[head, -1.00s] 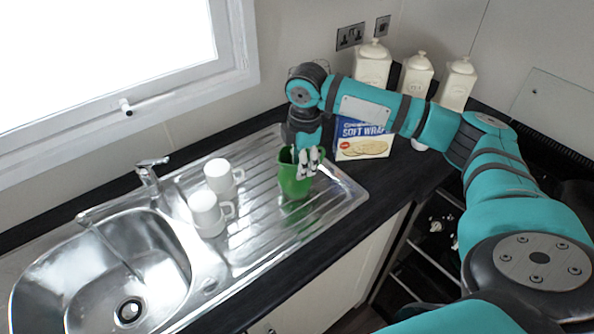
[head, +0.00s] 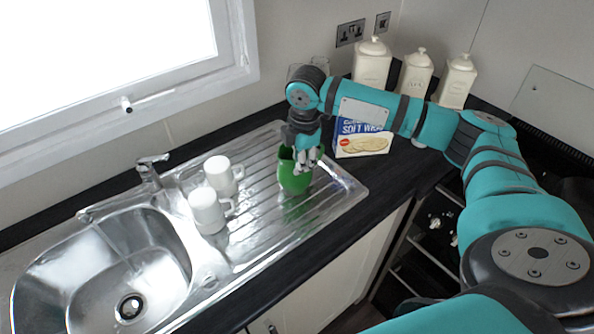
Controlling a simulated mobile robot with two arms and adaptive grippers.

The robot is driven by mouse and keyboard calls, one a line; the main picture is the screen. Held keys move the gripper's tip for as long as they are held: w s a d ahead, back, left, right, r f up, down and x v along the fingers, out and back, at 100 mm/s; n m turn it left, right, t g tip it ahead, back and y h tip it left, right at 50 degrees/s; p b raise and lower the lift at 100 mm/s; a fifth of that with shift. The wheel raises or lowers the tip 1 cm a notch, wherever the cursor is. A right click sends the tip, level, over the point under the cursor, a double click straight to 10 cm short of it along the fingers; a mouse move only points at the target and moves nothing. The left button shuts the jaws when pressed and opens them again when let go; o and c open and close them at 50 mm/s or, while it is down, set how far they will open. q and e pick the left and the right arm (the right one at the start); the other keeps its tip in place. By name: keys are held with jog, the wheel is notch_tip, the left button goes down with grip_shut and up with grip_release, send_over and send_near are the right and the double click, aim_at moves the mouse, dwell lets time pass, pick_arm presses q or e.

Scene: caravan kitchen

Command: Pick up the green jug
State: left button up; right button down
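The green jug (head: 294,180) stands upright on the right end of the steel draining board (head: 262,222). My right gripper (head: 307,168) reaches down over the jug from above, with its pale fingertips at the rim on the right side. The fingers overlap the jug's upper part and hide some of its rim. I cannot tell whether they are closed on the jug's wall or only beside it. My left gripper is out of view.
Two white mugs (head: 209,207) (head: 222,174) stand on the drainer left of the jug. A blue soft wrap box (head: 362,142) is close behind my gripper on the right. Cream canisters (head: 372,63) line the back wall. The sink (head: 120,275) is empty.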

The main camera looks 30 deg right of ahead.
jog(key=shift+r, duration=0.15)
jog(key=shift+r+b, duration=0.35)
jog(key=shift+r, duration=0.2)
notch_tip(320, 180, up, 2)
jog(key=shift+w+r+b, duration=0.1)
jog(key=shift+b, duration=0.25)
jog(key=s+a+r+b, duration=0.1)
jog(key=s+a+b, duration=0.1)
jog(key=s+a, duration=0.8)
jog(key=shift+s+r+b, duration=0.25)
jog(key=shift+s+b, duration=0.15)
jog(key=shift+s, duration=0.95)
